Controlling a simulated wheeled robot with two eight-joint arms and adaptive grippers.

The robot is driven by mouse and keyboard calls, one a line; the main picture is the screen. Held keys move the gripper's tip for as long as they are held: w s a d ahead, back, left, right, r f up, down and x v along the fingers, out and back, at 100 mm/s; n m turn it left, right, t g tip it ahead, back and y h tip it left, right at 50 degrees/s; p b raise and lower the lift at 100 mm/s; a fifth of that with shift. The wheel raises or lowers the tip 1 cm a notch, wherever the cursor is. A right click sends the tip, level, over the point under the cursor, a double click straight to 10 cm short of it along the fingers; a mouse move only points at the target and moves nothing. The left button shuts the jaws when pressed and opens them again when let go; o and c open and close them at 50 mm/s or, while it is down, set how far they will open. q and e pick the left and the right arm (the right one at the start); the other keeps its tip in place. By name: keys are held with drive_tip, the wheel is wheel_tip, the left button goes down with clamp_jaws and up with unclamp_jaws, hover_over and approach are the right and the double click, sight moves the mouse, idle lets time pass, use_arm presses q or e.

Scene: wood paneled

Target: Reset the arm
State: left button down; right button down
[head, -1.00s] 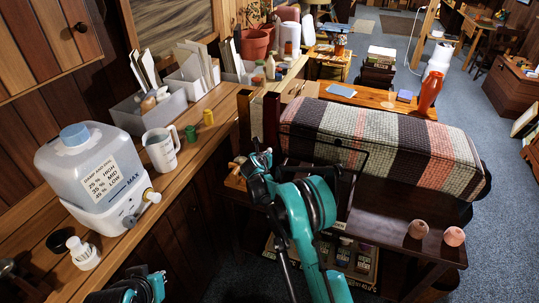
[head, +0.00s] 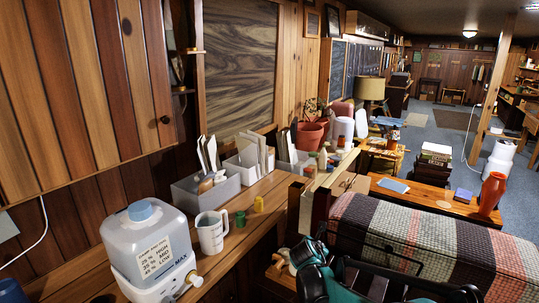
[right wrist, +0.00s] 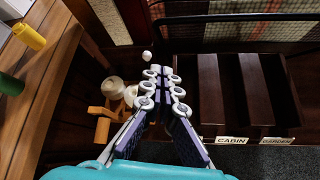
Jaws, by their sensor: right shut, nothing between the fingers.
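My right gripper (right wrist: 163,80) shows in the right wrist view, its two linked fingers drawn together with nothing between them. It points into the space between the wooden counter (right wrist: 42,82) at left and a dark slotted rack (right wrist: 222,95) at right. Pale rounded objects (right wrist: 114,88) and an orange wooden piece (right wrist: 100,112) lie beside and below the fingers on the left. In the head view only part of my teal right arm shows at the bottom, in front of the striped bench; its fingertips are hard to make out. My left gripper is not in view.
The striped woven cover (head: 425,240) is close to my right arm. The counter holds a water tank (head: 148,250), a white jug (head: 211,231), a green cup (head: 240,219) and a yellow cup (head: 258,204). Open floor (head: 440,145) lies beyond.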

drive_tip(key=s+d+r+m+g+y, duration=0.1)
drive_tip(key=s+r+m, duration=0.2)
drive_tip(key=s+m, duration=0.55)
drive_tip(key=s+d+r+m+g+y, duration=0.1)
drive_tip(key=s+r+m, duration=0.3)
drive_tip(key=s, duration=0.8)
drive_tip(key=s+a+f+m+y, duration=0.1)
drive_tip(key=s+f+m, duration=0.2)
drive_tip(key=s+m, duration=0.4)
drive_tip(key=s+a+f+m+g+y, duration=0.1)
drive_tip(key=s+a+f+m, duration=0.1)
drive_tip(key=s+m, duration=0.5)
drive_tip(key=s, duration=0.4)
drive_tip(key=shift+s+f+y, duration=0.4)
